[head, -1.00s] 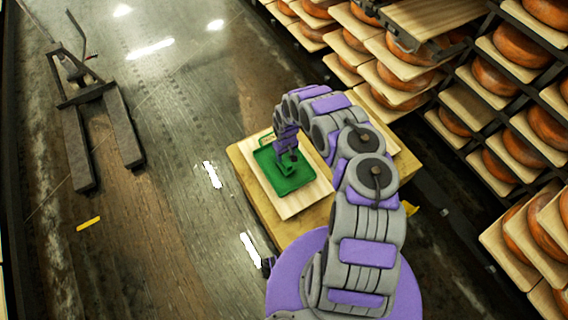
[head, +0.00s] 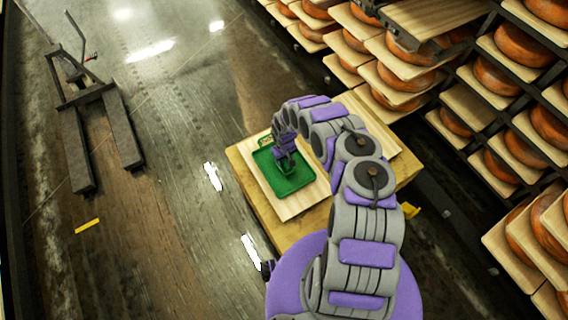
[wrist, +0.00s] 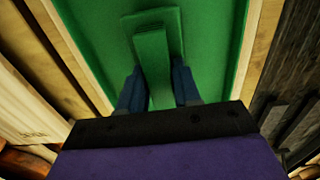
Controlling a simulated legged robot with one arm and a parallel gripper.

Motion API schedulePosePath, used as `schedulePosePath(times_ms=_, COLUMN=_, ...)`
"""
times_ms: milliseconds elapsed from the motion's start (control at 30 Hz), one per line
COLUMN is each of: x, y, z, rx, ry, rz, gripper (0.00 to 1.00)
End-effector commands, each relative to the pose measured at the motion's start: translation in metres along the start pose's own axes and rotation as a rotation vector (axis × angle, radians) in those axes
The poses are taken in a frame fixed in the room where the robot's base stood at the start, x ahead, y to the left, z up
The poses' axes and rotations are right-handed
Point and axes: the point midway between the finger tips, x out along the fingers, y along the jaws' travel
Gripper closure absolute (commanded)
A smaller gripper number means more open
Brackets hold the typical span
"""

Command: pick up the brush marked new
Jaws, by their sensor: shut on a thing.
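A green brush (wrist: 153,52) shows in the wrist view, with a handle running up to a wider head. My gripper (wrist: 157,90) has its two blue fingers on either side of the handle and is shut on it. The brush is over a green tray (wrist: 95,35) of the same colour; I cannot tell whether it touches the tray floor. In the head view the green tray (head: 300,181) lies under my gripper (head: 285,166), which mostly hides the brush. A small tag (head: 266,140) stands at the tray's back edge, too small to read.
The tray sits on a pale wooden board (head: 289,211) on a wooden table (head: 247,183). Shelves with several orange cheese wheels (head: 497,77) stand at the right. A pallet jack (head: 90,125) stands on the floor at the left.

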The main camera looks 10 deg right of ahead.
Motion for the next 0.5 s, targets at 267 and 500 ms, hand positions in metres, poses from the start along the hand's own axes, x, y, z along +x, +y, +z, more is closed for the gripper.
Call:
schedulePosePath(times_ms=267, x=0.0001, y=-0.0004, z=-0.0001, rx=-0.001, ry=0.000, rz=0.000, gripper=1.00)
schedulePosePath(times_ms=500, x=-0.0017, y=-0.0001, z=0.0000, rx=-0.001, ry=0.000, rz=0.000, gripper=1.00)
